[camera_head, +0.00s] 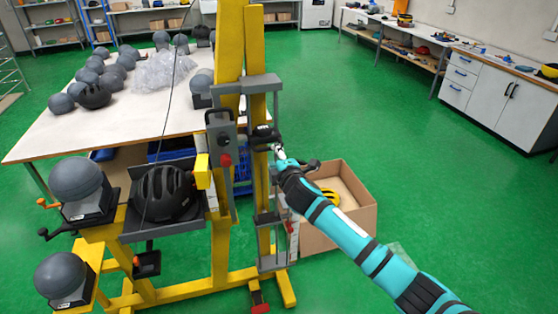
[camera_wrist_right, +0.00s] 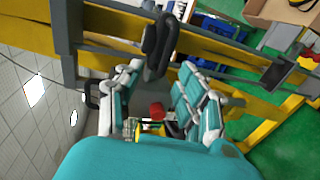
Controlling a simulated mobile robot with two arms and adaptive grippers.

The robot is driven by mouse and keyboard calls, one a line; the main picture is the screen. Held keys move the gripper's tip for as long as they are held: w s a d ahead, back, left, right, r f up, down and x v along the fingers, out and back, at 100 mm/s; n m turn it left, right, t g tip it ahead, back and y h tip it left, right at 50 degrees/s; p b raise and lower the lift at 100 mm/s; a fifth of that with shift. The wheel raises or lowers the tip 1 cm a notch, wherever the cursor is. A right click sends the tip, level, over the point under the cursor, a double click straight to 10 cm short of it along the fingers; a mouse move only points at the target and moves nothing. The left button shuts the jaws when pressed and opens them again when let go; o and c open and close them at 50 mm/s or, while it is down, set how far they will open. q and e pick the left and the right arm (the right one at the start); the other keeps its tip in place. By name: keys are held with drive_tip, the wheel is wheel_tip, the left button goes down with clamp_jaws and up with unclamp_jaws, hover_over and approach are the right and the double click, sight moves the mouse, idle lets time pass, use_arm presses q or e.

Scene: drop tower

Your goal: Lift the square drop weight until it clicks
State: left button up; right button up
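The yellow drop tower (camera_head: 230,60) stands upright in the middle of the head view. A dark handled block (camera_head: 264,136) sits on its right post, partly hidden by my gripper; I cannot tell for sure that it is the square drop weight. My right gripper (camera_head: 280,153) is at this block from the right. In the right wrist view my right gripper (camera_wrist_right: 152,80) has its fingers spread apart. A black handle (camera_wrist_right: 160,45) lies at and beyond the fingertips; whether they touch it is unclear. My left gripper is not in view.
A grey box with a red button (camera_head: 222,140) is left of the block. A black helmet (camera_head: 163,192) and grey headforms (camera_head: 75,178) sit on the left side. A cardboard box (camera_head: 345,207) stands behind my arm. Green floor is free to the right.

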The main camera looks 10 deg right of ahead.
drive_tip(key=shift+s+r, duration=0.25)
drive_tip(key=shift+s, duration=0.7)
drive_tip(key=shift+f, duration=0.1)
drive_tip(key=s+d+f+m+g+b, duration=0.15)
drive_tip(key=s+f, duration=0.25)
drive_tip(key=f, duration=0.7)
drive_tip(key=s+d+f+m+g+b, duration=0.1)
drive_tip(key=s+f+m+g, duration=0.15)
drive_tip(key=f, duration=0.85)
drive_tip(key=s+d+f+m+g+b, duration=0.2)
drive_tip(key=s+f, duration=0.3)
drive_tip(key=f, duration=0.6)
drive_tip(key=s+d+f+m+g+b, duration=0.2)
drive_tip(key=s+f+m+g, duration=0.15)
drive_tip(key=s+f, duration=1.5)
drive_tip(key=s+f+m+g+b, duration=0.1)
drive_tip(key=s+f, duration=0.4)
drive_tip(key=s, duration=0.6)
drive_tip(key=s+f+m+g+b, duration=0.1)
drive_tip(key=s+f, duration=0.5)
drive_tip(key=s, duration=0.6)
drive_tip(key=s+f+m+g+b, duration=0.1)
drive_tip(key=s+f+m+g, duration=0.2)
drive_tip(key=s+f, duration=0.3)
drive_tip(key=s+m, duration=0.1)
drive_tip(key=s, duration=0.4)
drive_tip(key=shift+s+a+h, duration=0.2)
drive_tip(key=shift+a+h, duration=0.05)
drive_tip(key=shift+h, duration=0.05)
